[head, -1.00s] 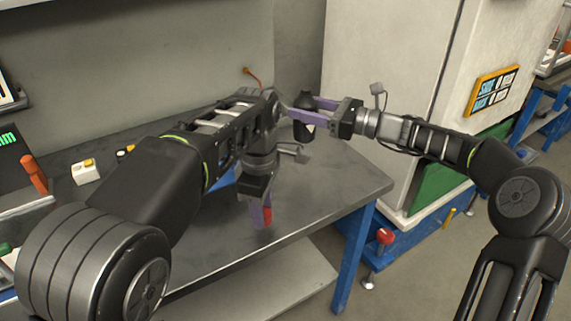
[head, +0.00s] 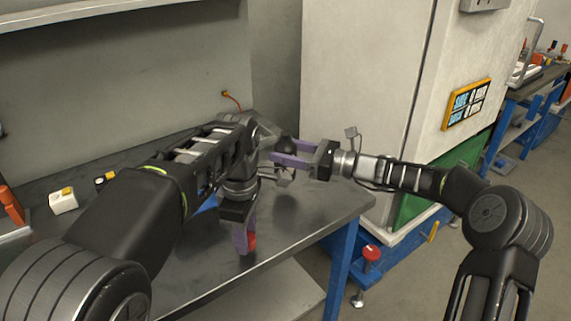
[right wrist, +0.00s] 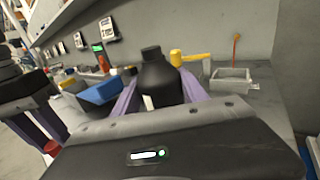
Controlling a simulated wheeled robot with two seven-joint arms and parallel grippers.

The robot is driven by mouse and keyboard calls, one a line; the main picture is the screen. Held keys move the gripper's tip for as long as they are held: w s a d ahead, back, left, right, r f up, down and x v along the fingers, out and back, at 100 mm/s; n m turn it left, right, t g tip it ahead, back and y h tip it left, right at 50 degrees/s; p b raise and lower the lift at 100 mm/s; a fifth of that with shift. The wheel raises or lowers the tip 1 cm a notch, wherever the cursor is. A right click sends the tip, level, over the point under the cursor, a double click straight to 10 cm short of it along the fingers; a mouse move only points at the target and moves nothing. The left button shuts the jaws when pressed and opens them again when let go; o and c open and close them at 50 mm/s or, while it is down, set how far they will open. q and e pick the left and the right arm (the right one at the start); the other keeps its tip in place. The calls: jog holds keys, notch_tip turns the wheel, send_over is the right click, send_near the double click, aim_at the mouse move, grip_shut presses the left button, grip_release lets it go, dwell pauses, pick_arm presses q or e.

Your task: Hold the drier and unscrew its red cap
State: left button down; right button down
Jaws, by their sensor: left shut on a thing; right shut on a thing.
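The drier, a dark bottle (head: 287,143), is held between the purple fingers of my right gripper (head: 292,153), over the far right part of the table. In the right wrist view the bottle (right wrist: 160,82) stands between both fingers, with a narrow black neck on top. My left gripper (head: 244,238) points down near the table's front edge, shut on the red cap (head: 250,241). The cap is apart from the bottle and partly hidden by a finger. The cap also shows in the right wrist view (right wrist: 52,148).
The grey table (head: 310,215) has clear room at its front right. A white box with a yellow top (head: 63,200) lies at the left. A pale cabinet (head: 370,90) stands behind on the right. The right wrist view shows a grey tray (right wrist: 232,82) and a blue bin (right wrist: 100,92).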

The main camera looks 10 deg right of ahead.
jog(key=shift+f, duration=1.85)
jog(key=shift+f, duration=0.1)
jog(key=c, duration=0.6)
grip_release()
jog(key=v, duration=1.2)
